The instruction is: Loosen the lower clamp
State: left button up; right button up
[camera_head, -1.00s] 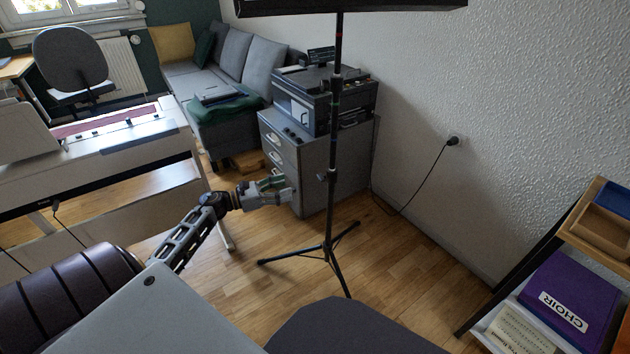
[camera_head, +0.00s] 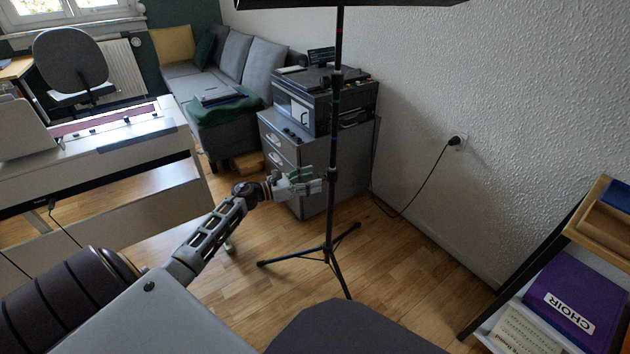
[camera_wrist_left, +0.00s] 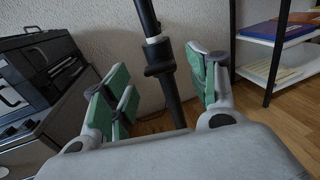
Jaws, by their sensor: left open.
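A black tripod stand (camera_head: 333,130) stands upright on spread legs in front of the grey cabinet. Its lower clamp, a dark collar with a knob, shows in the left wrist view (camera_wrist_left: 159,68) between my fingers, just below a pale ring on the pole. In the head view the clamp (camera_head: 331,174) is small and close to my fingertips. My left gripper (camera_head: 312,186) reaches in from the left at the height of the clamp. In the left wrist view its green-padded fingers (camera_wrist_left: 165,85) are apart, with a gap around the clamp. My right gripper is not in view.
A printer (camera_head: 325,98) sits on the grey drawer cabinet (camera_head: 285,160) behind the stand. A white keyboard piano (camera_head: 90,150) is at the left. A shelf with a purple choir folder (camera_head: 570,298) is at the right. Wood floor (camera_head: 420,270) is open around the tripod legs.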

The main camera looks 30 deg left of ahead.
pick_arm(q)
jog(key=shift+x, duration=0.9)
jog(key=shift+c, duration=0.3)
jog(key=c, duration=1)
